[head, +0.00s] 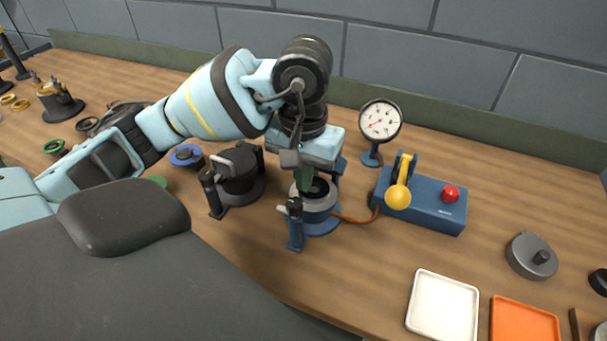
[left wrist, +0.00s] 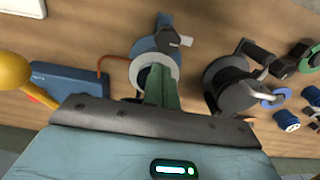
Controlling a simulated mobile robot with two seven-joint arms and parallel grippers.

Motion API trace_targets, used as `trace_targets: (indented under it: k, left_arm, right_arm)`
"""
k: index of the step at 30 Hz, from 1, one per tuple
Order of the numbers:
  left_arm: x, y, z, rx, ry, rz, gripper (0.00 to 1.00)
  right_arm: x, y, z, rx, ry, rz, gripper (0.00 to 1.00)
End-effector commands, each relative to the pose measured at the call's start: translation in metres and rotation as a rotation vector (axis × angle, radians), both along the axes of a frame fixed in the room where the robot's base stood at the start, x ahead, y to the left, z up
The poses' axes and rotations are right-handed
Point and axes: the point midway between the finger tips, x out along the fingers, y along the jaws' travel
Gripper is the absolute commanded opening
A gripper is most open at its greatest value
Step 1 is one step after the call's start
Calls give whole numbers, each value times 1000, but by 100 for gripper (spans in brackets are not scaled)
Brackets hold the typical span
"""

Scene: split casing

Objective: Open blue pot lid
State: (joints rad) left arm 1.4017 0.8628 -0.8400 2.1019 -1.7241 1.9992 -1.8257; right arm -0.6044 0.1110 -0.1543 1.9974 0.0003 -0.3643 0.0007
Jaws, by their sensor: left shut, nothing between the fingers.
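The blue pot (head: 322,222) stands on the bench with a light grey ring at its top and a dark middle. Blue clamp posts stand at its sides, the near one (head: 295,230) with a grey head. My left gripper (head: 306,184) is over the pot, its green fingers shut and empty, reaching down at the ring. In the left wrist view the fingers (left wrist: 158,88) overlap the grey ring (left wrist: 145,62); I cannot tell whether they touch it. A grey round lid with a knob (head: 530,254) lies apart at the right. My right gripper is not in view.
A black pot (head: 238,178) with clamps stands left of the blue one. A pressure gauge (head: 380,122) and a blue box (head: 430,205) with yellow lever and red button stand right. White (head: 442,305) and orange (head: 524,322) trays lie at front right.

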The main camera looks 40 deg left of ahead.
Motion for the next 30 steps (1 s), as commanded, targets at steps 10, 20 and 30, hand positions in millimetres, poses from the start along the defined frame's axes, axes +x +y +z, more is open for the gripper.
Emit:
trace_targets:
  k: [10, 20, 30]
  left_arm:
    - [0, 0, 0, 0, 0, 0, 0]
    - [6, 1, -1, 0, 1, 2, 0]
    - [23, 5, -1, 0, 1, 1, 0]
  right_arm:
    - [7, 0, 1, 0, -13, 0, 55]
    - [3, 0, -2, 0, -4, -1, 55]
    - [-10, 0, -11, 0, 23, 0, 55]
